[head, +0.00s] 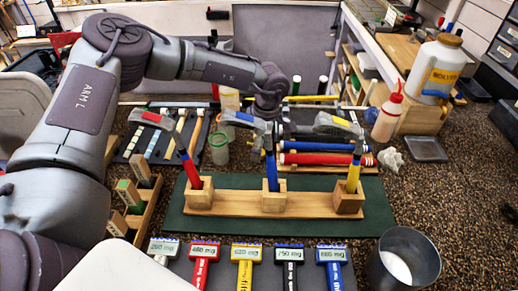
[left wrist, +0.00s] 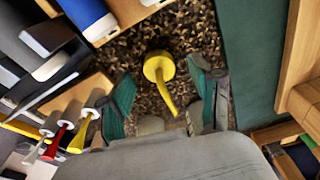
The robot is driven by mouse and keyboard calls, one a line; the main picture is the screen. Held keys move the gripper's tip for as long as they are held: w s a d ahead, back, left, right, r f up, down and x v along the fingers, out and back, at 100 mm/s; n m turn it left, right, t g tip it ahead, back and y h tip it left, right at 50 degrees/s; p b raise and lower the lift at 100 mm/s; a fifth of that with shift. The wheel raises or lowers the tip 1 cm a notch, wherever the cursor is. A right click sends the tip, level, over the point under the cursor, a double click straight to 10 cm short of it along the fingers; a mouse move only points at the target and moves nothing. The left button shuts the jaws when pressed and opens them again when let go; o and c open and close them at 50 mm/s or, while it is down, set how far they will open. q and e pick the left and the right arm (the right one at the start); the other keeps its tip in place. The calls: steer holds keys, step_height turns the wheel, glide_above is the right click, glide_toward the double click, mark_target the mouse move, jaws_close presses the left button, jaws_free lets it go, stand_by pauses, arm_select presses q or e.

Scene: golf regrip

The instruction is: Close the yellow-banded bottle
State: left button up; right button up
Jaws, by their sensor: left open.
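A large white bottle (head: 446,62) with a yellow-orange band stands at the back right in the head view; its top looks brown, and I cannot tell whether that is a cap. My left gripper (head: 266,112) is far left of it, behind the upright club heads and partly hidden. In the left wrist view, the left gripper (left wrist: 162,105) is open. A yellow piece (left wrist: 158,70) with a round head and tapered stem shows between its fingers, with no clear contact. My right gripper is out of view.
A wooden block stand (head: 235,203) holding three upright clubs is on the green mat (head: 375,215). A red-nozzled squeeze bottle (head: 387,115) stands at right. A metal cup (head: 408,262) is front right. A clear greenish cup (head: 218,150) stands behind the mat.

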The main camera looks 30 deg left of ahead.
arm_select(q)
steer(key=shift+f, duration=0.45)
steer(key=c, duration=0.8)
steer(key=shift+r, duration=0.15)
